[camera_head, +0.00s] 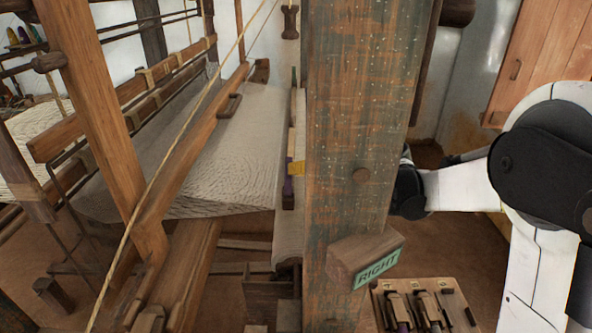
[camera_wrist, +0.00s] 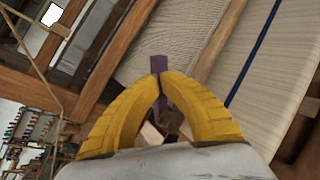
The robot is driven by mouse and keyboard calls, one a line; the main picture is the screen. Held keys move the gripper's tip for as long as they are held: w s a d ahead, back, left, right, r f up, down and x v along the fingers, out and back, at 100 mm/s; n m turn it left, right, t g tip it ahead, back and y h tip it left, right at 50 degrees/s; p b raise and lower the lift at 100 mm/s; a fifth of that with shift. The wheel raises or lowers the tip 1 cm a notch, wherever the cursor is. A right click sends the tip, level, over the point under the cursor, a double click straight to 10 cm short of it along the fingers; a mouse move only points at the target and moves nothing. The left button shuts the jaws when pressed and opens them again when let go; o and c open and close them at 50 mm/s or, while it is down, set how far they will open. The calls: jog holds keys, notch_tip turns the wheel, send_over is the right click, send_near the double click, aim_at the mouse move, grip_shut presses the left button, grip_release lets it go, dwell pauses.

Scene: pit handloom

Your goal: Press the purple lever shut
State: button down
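The purple lever (camera_wrist: 159,64) shows in the wrist view just beyond my gripper's fingertips, and a strip of purple also shows between the fingers. My gripper (camera_wrist: 158,78) has two yellow fingers whose tips meet in front of the lever; I cannot tell whether they touch it. In the head view a small yellow part of my gripper (camera_head: 297,168) shows at the left edge of the thick post, beside the purple lever (camera_head: 288,186). The post hides the rest of my gripper and part of the lever's mount.
The thick wooden post (camera_head: 352,130) stands between the head camera and my gripper. A block marked RIGHT (camera_head: 366,259) is on its lower part. Woven cloth (camera_head: 235,150) and loom beams lie to the left. A board (camera_head: 455,291) with several purple-handled pieces is at lower right.

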jog(key=shift+w+f, duration=0.45)
jog(key=shift+w+f+b, duration=0.25)
jog(key=shift+f+b, duration=0.1)
jog(key=shift+f, duration=0.05)
jog(key=shift+w+f, duration=0.1)
jog(key=shift+f, duration=0.05)
jog(key=shift+f, duration=0.15)
dwell(0.5)
